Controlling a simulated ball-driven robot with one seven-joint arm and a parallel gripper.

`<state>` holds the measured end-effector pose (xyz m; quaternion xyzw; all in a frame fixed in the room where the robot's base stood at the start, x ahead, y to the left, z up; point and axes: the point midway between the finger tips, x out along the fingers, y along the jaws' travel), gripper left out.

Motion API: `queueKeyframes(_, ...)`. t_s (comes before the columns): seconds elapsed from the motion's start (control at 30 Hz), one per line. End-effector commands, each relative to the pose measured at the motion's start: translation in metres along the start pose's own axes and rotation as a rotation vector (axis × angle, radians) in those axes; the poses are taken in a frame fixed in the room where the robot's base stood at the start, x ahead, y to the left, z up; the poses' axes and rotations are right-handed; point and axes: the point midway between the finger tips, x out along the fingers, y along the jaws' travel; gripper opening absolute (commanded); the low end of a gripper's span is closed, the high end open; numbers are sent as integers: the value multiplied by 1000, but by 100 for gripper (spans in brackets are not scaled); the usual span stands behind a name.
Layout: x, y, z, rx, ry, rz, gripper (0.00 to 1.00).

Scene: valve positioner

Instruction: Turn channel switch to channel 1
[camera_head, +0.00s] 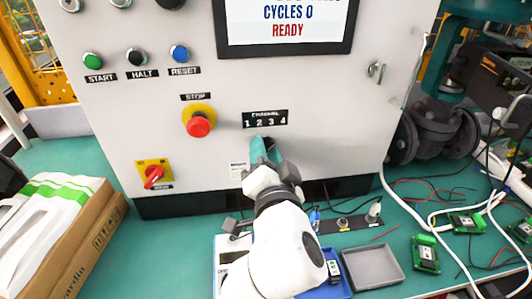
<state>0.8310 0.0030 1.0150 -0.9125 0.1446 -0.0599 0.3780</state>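The channel switch sits on the grey cabinet front under a dark plate (265,120) marked CHANNEL 1 2 3 4. A small dark part, perhaps its knob, shows at the fingers; the rest is hidden, so its pointed channel cannot be read. My gripper (265,148) is right in front of the switch, just below the plate, with teal fingers toward the panel. Whether the fingers touch or hold the knob cannot be told. The gripper body and my white arm come up from the bottom of the picture.
A red stop button (199,126) and a red rotary switch (154,176) are left of my gripper. A screen (288,22) above reads CYCLES 0, READY. A grey tray (373,268), green circuit boards (426,254) and cables lie on the bench; a cardboard box (90,238) is at left.

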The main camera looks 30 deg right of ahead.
Motion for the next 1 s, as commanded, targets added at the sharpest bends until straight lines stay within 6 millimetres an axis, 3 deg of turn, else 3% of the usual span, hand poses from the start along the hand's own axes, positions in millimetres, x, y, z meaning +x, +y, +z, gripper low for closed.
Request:
queueKeyframes(0.17,0,0,0,0,0,0,37)
queueKeyframes(0.57,0,0,0,0,0,1,0)
queueKeyframes(1.0,0,1,0,-94,-1,2,0)
